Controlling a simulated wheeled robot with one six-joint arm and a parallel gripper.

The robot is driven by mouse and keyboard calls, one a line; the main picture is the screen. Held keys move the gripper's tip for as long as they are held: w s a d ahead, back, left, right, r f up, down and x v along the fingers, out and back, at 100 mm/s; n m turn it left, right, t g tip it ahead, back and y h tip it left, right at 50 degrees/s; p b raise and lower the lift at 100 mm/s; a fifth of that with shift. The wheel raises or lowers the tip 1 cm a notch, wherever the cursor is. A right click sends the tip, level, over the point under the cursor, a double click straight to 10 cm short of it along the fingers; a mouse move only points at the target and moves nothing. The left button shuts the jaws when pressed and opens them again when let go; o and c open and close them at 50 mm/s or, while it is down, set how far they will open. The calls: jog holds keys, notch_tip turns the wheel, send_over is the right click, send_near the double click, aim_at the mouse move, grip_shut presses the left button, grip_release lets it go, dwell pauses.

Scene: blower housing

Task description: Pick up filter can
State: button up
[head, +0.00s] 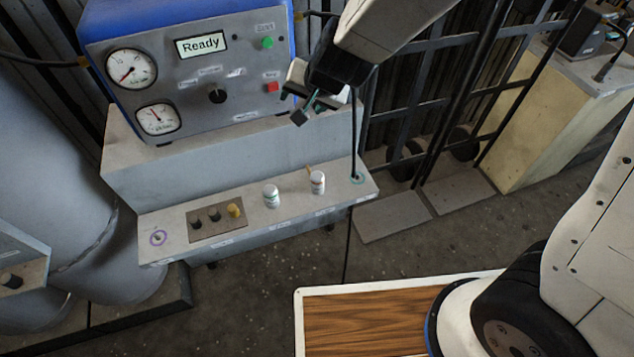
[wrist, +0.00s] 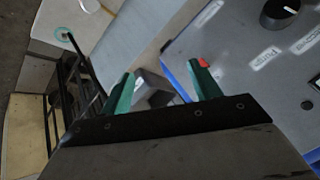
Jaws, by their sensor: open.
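I cannot read which is the filter can. My gripper (head: 304,108) is in front of the control panel, well above the ledge and apart from both cans. A white can (wrist: 90,5), cut by the top edge, shows there at upper left.
The control panel (head: 205,72) with gauges and a red button stands close behind my gripper. The ledge (head: 240,222) also carries a block with dark and yellow knobs (head: 217,218). A thin dark rod (head: 354,130) rises at its right end. Black railings stand to the right.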

jog(key=w+a+f+m+t+h, duration=0.1)
jog(key=a+f+m+t+h, duration=0.2)
jog(key=f, duration=1)
jog(key=t+h, duration=0.1)
jog(key=h, duration=0.5)
send_near(315, 180)
jog(key=a+x, duration=0.1)
jog(key=x, duration=0.3)
jog(key=shift+w+d+f, duration=0.25)
jog(key=shift+w+d, duration=0.2)
jog(key=x, duration=0.7)
jog(key=shift+d, duration=0.25)
jog(key=c, duration=1.1)
